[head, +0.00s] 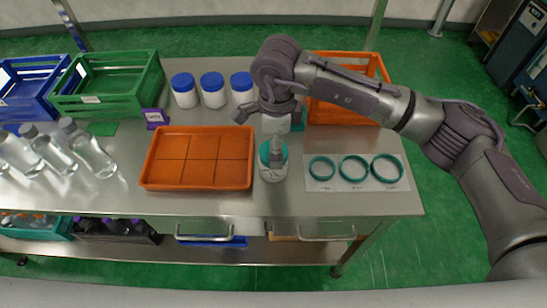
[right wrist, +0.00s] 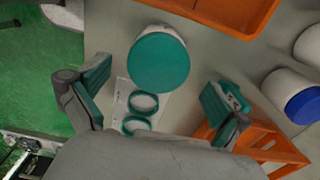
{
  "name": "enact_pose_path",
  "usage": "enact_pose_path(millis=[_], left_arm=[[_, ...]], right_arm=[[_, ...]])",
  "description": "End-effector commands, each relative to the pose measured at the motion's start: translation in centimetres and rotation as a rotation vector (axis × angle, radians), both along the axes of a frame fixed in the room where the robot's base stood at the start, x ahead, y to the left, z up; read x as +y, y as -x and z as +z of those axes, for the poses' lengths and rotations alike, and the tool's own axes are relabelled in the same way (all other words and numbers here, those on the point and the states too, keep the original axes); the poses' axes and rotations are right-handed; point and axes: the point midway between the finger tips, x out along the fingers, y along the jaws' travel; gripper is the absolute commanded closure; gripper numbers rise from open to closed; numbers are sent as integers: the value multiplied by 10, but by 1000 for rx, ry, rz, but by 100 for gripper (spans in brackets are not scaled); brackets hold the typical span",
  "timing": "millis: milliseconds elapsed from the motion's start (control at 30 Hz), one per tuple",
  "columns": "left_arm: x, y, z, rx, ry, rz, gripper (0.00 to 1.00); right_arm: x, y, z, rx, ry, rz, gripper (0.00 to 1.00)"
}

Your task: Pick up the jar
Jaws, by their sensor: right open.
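A white jar with a teal lid (head: 266,170) stands upright on the metal table, just right of the orange tray. In the right wrist view the jar (right wrist: 160,62) shows its round teal lid, beyond the fingertips and roughly midway between them. My right gripper (head: 270,116) is open and empty, a little behind and above the jar in the head view. Its teal-padded fingers are spread wide in the right wrist view (right wrist: 158,97), and none touches the jar there. A grey gripper part covers some of the lid in the head view. My left gripper is not in view.
The divided orange tray (head: 197,157) lies left of the jar. A mat with teal rings (head: 353,168) lies right. White jars with blue lids (head: 212,90) stand behind. An orange crate (head: 345,112) is behind right, a green crate (head: 108,85) and clear bottles (head: 88,150) left.

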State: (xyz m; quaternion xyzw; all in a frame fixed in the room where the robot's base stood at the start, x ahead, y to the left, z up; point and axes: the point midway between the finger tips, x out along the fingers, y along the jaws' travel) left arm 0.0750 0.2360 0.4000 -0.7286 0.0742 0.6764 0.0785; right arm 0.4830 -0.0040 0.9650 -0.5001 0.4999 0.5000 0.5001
Motion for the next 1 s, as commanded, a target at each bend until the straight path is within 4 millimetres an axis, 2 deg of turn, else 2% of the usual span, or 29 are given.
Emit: enact_pose_path(millis=[100, 200, 400, 633, 1000], left_arm=[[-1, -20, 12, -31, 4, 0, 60], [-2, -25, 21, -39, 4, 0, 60], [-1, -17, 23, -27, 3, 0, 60], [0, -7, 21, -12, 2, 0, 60], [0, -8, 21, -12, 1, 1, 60]], right_arm=[[2, 3, -12, 6, 2, -1, 0], [5, 4, -27, 6, 2, -1, 0], [5, 3, -49, 2, 0, 0, 0], [5, 3, -51, 1, 0, 0, 0], [5, 3, -50, 1, 0, 0, 62]])
